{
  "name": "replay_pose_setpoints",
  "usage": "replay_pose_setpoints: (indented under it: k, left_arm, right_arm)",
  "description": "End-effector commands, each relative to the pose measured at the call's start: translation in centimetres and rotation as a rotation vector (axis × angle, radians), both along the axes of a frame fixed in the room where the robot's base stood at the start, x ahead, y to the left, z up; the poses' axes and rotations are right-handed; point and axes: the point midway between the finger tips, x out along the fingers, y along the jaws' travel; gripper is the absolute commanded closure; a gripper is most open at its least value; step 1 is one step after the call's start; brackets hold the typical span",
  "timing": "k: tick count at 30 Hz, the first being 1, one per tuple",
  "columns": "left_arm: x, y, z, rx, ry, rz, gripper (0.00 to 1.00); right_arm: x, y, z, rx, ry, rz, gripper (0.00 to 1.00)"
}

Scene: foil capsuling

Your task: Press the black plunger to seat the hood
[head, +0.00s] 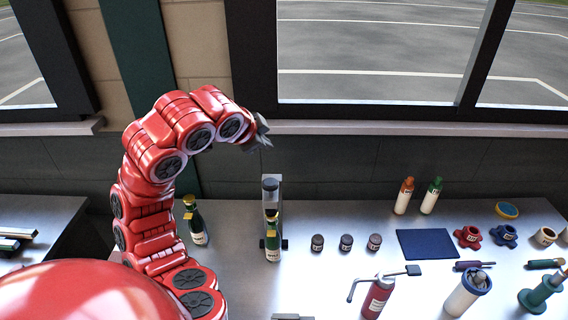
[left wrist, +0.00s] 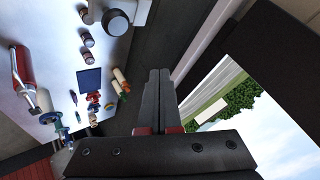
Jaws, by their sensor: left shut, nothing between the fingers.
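The capsuling stand (head: 278,190) is a grey upright on the bench, with the dark round plunger (head: 270,184) at its top. In the left wrist view the plunger (left wrist: 116,23) shows as a dark disc at the top. A dark green bottle with a gold top (head: 272,243) stands upright at the stand; whether a hood sits on it I cannot tell. My left gripper (head: 264,131) is above and behind the plunger, apart from it, pointing right. Its fingers (left wrist: 158,97) are shut and empty. My right gripper is not in view.
A second bottle (head: 197,225) stands left of the stand. Several small dark jars (head: 346,242) stand to its right, then a dark blue mat (head: 427,244), a red extinguisher-like bottle (head: 377,297) and two squeeze bottles (head: 431,196). The wall and window sill (head: 370,129) are close behind my gripper.

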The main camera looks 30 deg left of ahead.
Motion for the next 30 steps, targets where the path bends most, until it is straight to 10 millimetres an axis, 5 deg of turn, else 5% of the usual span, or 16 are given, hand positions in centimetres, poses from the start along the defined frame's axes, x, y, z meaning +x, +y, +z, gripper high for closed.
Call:
replay_pose_setpoints:
  k: [17, 30]
  left_arm:
    - [0.0, 0.0, -0.5, 0.000, -0.001, -0.001, 1.00]
    - [-0.1, 0.0, -5.4, -0.001, 0.003, 0.002, 1.00]
  right_arm:
    - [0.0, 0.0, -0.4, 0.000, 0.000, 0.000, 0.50]
    - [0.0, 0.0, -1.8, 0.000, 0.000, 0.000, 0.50]
